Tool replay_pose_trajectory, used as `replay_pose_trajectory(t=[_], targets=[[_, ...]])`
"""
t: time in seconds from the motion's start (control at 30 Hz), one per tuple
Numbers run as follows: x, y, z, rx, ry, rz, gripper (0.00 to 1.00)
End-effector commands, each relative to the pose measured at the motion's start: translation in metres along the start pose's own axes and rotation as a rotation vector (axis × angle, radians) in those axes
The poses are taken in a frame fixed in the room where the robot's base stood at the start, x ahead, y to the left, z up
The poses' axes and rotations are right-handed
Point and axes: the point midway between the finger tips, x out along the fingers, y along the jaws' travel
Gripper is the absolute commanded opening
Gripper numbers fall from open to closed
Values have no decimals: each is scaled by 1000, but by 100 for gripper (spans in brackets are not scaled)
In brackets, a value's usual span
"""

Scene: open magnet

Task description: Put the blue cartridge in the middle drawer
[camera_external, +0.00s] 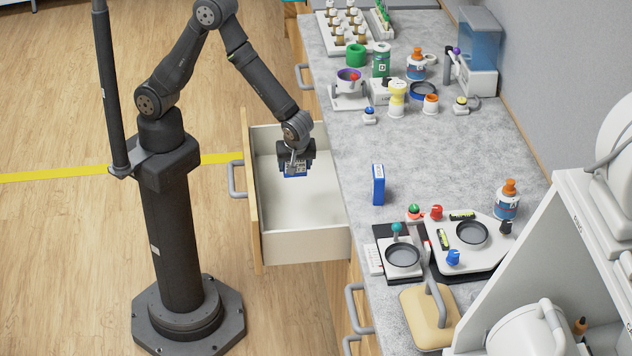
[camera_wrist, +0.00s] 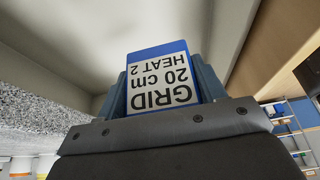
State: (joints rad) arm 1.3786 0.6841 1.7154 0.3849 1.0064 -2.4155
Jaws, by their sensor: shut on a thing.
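My gripper (camera_external: 294,163) is shut on a blue cartridge (camera_external: 295,171), held over the inside of an open drawer (camera_external: 301,246). The cartridge shows in the wrist view (camera_wrist: 164,82) between the fingers, with a white label reading "GRID 20 cm HEAT 2", upside down there. The drawer is pulled out from the counter, with a wooden front, a grey handle and pale walls. Its floor looks empty. I cannot tell from the external view how far the cartridge is above the drawer floor.
A second blue box (camera_external: 378,185) stands upright on the grey counter (camera_external: 440,150) near the drawer. Black-and-white devices with round dishes (camera_external: 402,255) and a tan block with a handle (camera_external: 430,316) sit at the front. Bottles and jars (camera_external: 397,97) stand farther back. Other drawer handles (camera_external: 357,308) stick out.

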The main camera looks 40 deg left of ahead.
Motion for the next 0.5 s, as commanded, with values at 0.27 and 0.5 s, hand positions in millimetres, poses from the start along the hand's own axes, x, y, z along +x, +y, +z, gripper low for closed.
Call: replay_pose_trajectory(t=[0.27, 0.5], targets=[[38, 0, 16, 0, 0, -1, 39], [74, 0, 31, 1, 1, -1, 39]])
